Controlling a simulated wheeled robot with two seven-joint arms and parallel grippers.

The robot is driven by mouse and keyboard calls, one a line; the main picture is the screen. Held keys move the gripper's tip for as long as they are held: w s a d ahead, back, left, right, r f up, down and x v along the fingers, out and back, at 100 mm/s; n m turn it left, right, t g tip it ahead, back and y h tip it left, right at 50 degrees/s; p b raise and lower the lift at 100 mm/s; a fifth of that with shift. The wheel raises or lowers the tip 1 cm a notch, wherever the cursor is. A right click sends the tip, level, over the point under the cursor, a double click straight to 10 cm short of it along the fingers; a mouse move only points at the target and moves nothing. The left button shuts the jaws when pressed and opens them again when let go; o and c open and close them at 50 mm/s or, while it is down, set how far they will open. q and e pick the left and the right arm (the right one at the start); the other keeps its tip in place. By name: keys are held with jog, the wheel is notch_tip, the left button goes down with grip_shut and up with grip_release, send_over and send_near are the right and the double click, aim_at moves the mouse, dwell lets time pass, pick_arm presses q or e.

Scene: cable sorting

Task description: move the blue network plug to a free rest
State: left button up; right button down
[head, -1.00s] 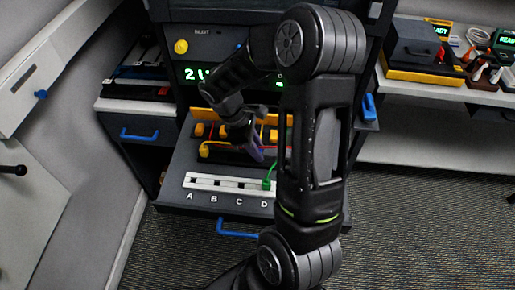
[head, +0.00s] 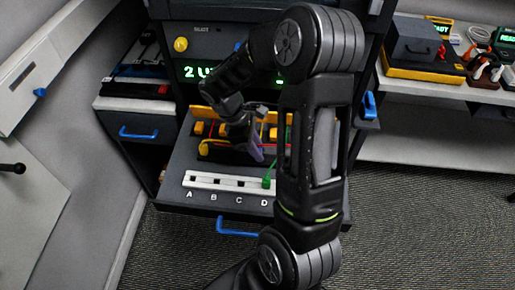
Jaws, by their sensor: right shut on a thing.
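My right gripper (head: 252,150) reaches down over the open drawer, in front of the row of yellow holders. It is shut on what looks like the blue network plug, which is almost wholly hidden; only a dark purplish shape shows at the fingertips. A white rest strip (head: 227,183) marked A, B, C and D lies nearer the drawer's front edge. My left gripper is out of view.
A yellow plug (head: 204,148) and red and yellow cables lie near the gripper. My right arm hides the drawer's right side. A blue handle (head: 235,229) is on the drawer front. Side shelves hold a yellow-and-black case (head: 420,55) and other items.

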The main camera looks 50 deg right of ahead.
jog(key=shift+f, duration=0.35)
dwell(0.4)
jog(key=c, duration=1.2)
grip_release()
jog(key=shift+o, duration=0.6)
jog(key=o, duration=0.4)
jog(key=shift+r+p, duration=2.7)
jog(key=shift+r, duration=0.85)
